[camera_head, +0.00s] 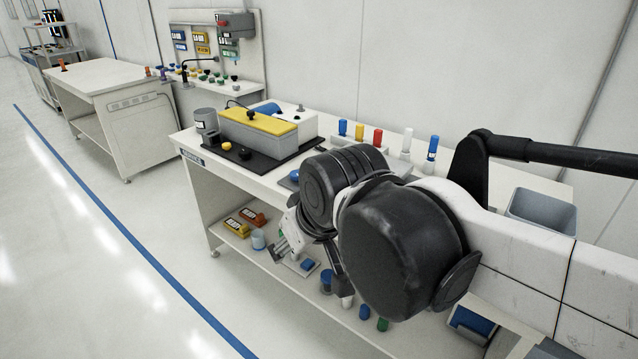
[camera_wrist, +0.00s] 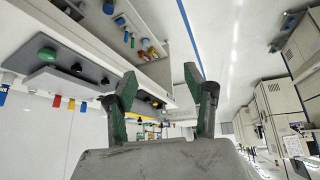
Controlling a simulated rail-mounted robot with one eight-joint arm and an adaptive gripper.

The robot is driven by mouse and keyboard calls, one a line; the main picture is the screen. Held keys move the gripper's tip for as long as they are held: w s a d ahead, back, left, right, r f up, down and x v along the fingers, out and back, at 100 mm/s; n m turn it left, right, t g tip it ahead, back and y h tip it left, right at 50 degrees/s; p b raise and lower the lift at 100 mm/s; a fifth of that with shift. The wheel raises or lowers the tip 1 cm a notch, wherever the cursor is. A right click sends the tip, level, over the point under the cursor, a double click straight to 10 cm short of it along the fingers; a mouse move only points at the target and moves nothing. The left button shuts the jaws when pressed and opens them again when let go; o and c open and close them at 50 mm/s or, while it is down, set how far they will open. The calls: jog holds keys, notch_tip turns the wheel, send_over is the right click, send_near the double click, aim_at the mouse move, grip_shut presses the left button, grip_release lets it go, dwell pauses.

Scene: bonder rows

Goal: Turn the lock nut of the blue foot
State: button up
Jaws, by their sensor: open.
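No blue foot or lock nut can be made out with certainty. Small blue parts show on the lower shelf: a blue cylinder (camera_head: 326,281) and a blue piece (camera_head: 365,312) near the shelf edge, with a green one (camera_head: 383,324) beside it. My gripper (camera_head: 284,246) hangs in front of the bench, above the lower shelf, partly hidden by my arm. In the wrist view my gripper (camera_wrist: 169,84) has its two green-padded fingers spread wide, with nothing between them.
The bench top (camera_head: 259,179) bears a yellow-lidded box (camera_head: 259,121) and a row of coloured pegs along the back. A grey bin (camera_head: 541,211) stands at the right. The lower shelf holds orange and yellow boxes (camera_head: 236,227). The floor left of the bench is clear.

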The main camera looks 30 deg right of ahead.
jog(key=w+d+r+n+g+p, duration=0.1)
jog(key=w+d+r+n, duration=0.15)
jog(key=w, duration=0.35)
jog(key=w+d+r+n+g+p, duration=0.1)
jog(key=w+d+r, duration=0.25)
jog(key=w, duration=0.35)
jog(key=w+d+f+n+g+p, duration=0.1)
jog(key=w+d+n+g+p, duration=0.15)
jog(key=w+d, duration=0.55)
jog(key=w+d+f+n+g+p, duration=0.1)
jog(key=w+d+f+n, duration=0.3)
jog(key=w, duration=0.7)
jog(key=w+d+f+n+g+p, duration=0.1)
jog(key=w+d+f, duration=0.45)
jog(key=d, duration=0.35)
notch_tip(320, 180, down, 13)
jog(key=shift+s+d+f+p, duration=0.1)
jog(key=shift+d+f+p, duration=0.05)
jog(key=shift+p, duration=0.15)
jog(key=c, duration=1.1)
